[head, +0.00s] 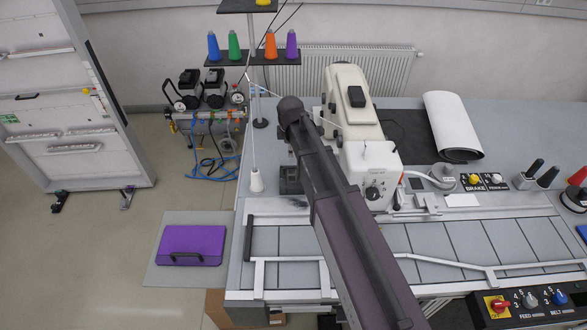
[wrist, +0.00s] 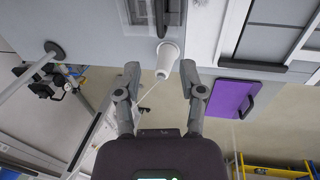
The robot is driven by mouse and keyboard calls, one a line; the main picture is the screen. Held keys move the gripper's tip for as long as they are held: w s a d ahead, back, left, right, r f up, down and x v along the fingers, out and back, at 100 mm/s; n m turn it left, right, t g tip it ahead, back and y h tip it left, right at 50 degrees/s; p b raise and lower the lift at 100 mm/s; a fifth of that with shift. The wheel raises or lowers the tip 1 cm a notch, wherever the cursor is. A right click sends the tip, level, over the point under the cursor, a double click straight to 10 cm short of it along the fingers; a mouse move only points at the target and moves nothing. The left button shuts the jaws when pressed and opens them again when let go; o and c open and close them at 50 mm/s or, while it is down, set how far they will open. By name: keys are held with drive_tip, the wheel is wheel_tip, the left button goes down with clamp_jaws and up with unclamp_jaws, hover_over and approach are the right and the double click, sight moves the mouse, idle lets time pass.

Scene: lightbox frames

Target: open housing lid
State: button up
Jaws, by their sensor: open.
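The sewing machine (head: 345,110) has a white housing with a black block (head: 356,97) on top. My arm crosses in front of its left side, and I cannot tell where a lid seam runs. A purple panel (head: 192,246) with a dark handle lies on a grey plate left of the table; it also shows in the wrist view (wrist: 232,98). I cannot tell which of these is the housing lid. My gripper (wrist: 160,70) is open, its fingers apart with nothing held. A white thread cone (wrist: 166,58) appears between the fingertips; whether it touches them is unclear.
The thread cone (head: 257,181) stands near the table's left edge below a rack of coloured spools (head: 253,58). Compressors and blue hoses (head: 208,110) are on the floor behind. White rails (head: 440,262) and control boxes occupy the table's front.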

sight(291, 167)
drive_tip(key=shift+w+f+b, duration=0.35)
drive_tip(key=shift+f+b, duration=1.3)
drive_tip(key=shift+f, duration=0.15)
drive_tip(key=shift+w+f+b, duration=0.35)
drive_tip(key=shift+f+b, duration=1.35)
drive_tip(key=shift+f, duration=0.05)
drive_tip(key=shift+w+f+b, duration=0.35)
drive_tip(key=shift+f+b, duration=1.3)
drive_tip(key=shift+f, duration=0.15)
